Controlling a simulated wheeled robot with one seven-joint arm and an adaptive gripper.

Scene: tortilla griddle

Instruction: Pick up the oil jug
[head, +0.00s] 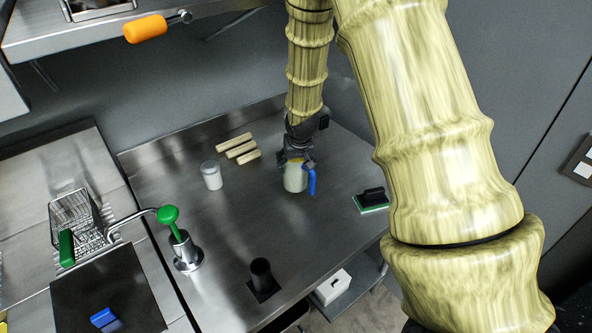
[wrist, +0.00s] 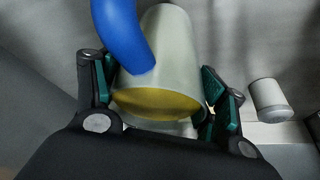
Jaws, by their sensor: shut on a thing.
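The oil jug (head: 294,178) is a pale, translucent jug with yellow oil and a blue handle, on or just above the steel counter in the head view; I cannot tell if it touches the surface. My gripper (head: 296,160) is over its top, coming down from above. In the wrist view the jug (wrist: 166,55) lies between the green finger pads of my gripper (wrist: 160,100), which is shut on it. The blue handle (wrist: 122,32) crosses in front of the jug there. Part of the jug's rim is hidden by the gripper.
A white lidded container (head: 211,176) and wooden sticks (head: 240,150) are left of the jug. A green-knobbed pump (head: 184,246) and black cup (head: 261,275) stand nearer. A shelf with an orange handle (head: 146,28) hangs above left.

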